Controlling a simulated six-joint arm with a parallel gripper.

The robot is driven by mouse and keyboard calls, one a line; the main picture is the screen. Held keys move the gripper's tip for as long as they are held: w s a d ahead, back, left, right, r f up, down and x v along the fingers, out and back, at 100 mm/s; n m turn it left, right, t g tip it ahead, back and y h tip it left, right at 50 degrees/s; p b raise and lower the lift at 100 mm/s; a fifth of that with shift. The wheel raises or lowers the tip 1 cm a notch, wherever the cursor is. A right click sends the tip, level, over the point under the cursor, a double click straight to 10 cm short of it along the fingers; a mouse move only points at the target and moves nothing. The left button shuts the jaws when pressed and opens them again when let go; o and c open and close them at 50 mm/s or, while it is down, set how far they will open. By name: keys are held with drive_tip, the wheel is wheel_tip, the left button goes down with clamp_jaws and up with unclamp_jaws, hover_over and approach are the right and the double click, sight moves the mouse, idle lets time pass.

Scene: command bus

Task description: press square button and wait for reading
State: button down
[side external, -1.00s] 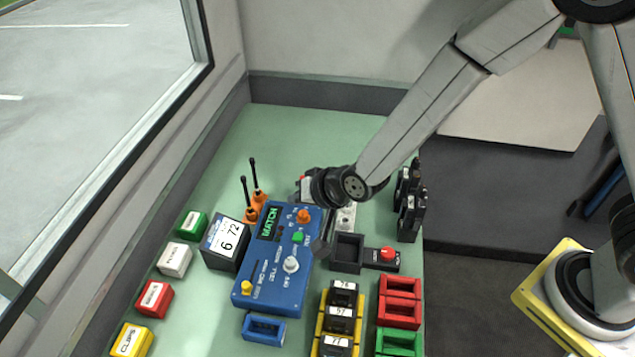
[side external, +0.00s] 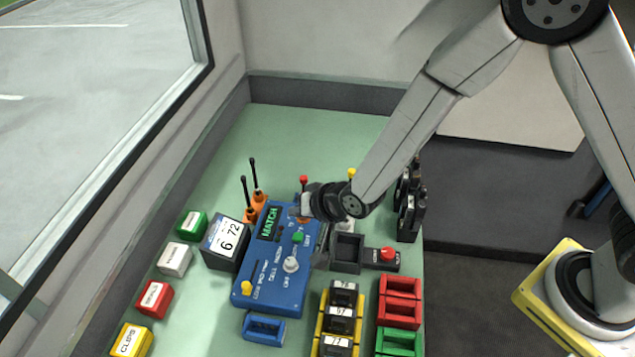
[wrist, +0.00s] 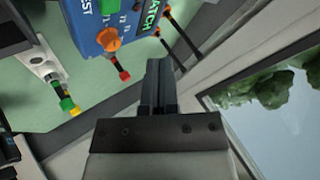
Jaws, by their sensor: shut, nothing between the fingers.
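A blue console (side external: 270,285) stands on the green bench with a lit display reading MATCH (side external: 270,222). A green square button (side external: 298,237) sits on its top face; its edge also shows at the top of the wrist view (wrist: 108,6). My gripper (side external: 321,256) is shut and empty, low beside the console's right edge, to the right of the button. I cannot tell whether it touches the console. In the wrist view its closed fingers (wrist: 158,75) point up the picture. My wrist partly hides the console's orange knob (wrist: 108,40).
A black open box (side external: 347,253) and a red button on a black base (side external: 388,254) stand to the right. A 6/72 display block (side external: 225,240) and orange-based antennas (side external: 257,196) stand left. Coloured blocks and trays fill the front. Bare bench lies at the back.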

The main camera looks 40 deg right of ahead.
sight(301, 239)
drive_tip(key=shift+f, duration=2.65)
drive_tip(key=shift+f, duration=0.75)
idle(1.0)
drive_tip(key=shift+r, duration=0.75)
idle(0.4)
drive_tip(key=shift+r, duration=2.5)
